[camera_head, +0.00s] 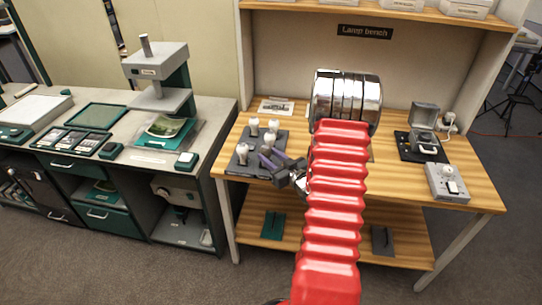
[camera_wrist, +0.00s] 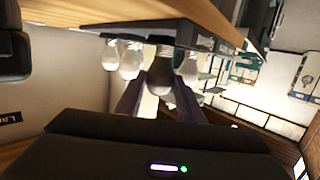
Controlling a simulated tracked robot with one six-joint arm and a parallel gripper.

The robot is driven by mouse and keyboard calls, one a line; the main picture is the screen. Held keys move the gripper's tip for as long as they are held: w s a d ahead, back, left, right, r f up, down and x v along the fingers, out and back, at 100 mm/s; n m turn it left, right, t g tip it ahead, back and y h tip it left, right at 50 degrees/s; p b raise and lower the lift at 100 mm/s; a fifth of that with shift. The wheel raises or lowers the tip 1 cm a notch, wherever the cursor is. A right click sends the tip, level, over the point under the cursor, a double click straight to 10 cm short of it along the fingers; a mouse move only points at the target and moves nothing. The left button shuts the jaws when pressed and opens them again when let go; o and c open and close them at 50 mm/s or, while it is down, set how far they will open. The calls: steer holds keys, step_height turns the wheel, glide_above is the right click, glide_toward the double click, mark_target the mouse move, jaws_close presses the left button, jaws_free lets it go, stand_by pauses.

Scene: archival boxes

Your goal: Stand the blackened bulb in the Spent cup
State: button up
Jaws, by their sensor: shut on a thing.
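The holder carries lettering too small to read. I cannot make out a cup labelled Spent.
On the bench's right are a dark mat with an open grey box (camera_head: 425,115) and a grey device (camera_head: 447,183). A large chrome cylinder (camera_head: 345,97) and my red arm hide the bench's middle. A picture card (camera_head: 276,107) lies behind the holder.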

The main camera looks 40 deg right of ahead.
steer(key=o, duration=0.7)
steer(key=shift+o, duration=0.2)
steer(key=shift+s, duration=0.1)
steer(key=v, duration=1.1)
stand_by(0.5)
steer(key=shift+f, duration=0.15)
stand_by(0.3)
steer(key=shift+a, duration=0.1)
